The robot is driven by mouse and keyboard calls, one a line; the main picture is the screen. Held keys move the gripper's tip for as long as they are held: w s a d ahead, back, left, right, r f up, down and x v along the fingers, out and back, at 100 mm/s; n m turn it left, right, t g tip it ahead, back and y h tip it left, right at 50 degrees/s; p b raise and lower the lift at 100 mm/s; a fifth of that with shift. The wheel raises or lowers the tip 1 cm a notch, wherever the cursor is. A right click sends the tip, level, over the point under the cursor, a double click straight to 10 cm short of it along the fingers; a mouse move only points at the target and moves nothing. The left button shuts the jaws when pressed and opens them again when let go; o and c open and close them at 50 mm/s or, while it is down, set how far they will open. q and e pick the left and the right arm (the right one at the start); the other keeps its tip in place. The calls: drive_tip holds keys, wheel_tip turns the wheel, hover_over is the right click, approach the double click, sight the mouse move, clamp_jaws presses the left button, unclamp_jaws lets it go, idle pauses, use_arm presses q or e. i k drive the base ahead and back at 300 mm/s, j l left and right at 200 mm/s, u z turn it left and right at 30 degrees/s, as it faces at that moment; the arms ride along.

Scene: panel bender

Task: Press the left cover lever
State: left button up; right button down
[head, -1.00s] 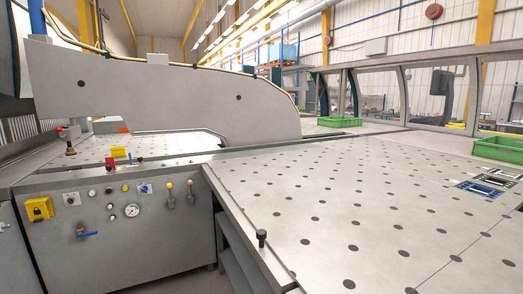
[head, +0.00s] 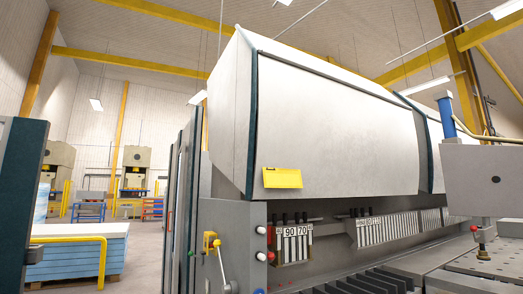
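The large white cover (head: 335,115) of the panel bender spans the middle of the head view, with dark edge strips and a yellow label (head: 282,178) at its lower left. Below its left end, a thin metal lever (head: 222,266) hangs from a yellow bracket (head: 210,241) on the machine's grey side. The lever slants down to a pale knob near the picture's lower edge. I cannot tell for certain that this is the left cover lever. Neither of my grippers is in view.
Red and white buttons (head: 264,243) sit right of the lever, beside a tool rack marked 90 and 70 (head: 293,245). A yellow rail (head: 102,262) and blue-white stacked sheets (head: 80,248) stand at the left. Open floor (head: 147,260) lies between them and the machine.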

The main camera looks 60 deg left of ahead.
sight(227, 289)
drive_tip(key=u, duration=1.05)
drive_tip(key=i+j+z, duration=0.1)
drive_tip(key=j, duration=0.4)
drive_tip(key=i+j+z, duration=0.1)
drive_tip(key=i+j, duration=0.15)
drive_tip(key=j, duration=0.25)
drive_tip(key=i+j+z, duration=0.1)
drive_tip(key=j, duration=0.45)
drive_tip(key=i+j+z, duration=0.1)
drive_tip(key=j, duration=0.4)
drive_tip(key=i+j+z, duration=0.1)
drive_tip(key=j, duration=0.45)
drive_tip(key=i+j+z, duration=0.1)
drive_tip(key=j, duration=0.45)
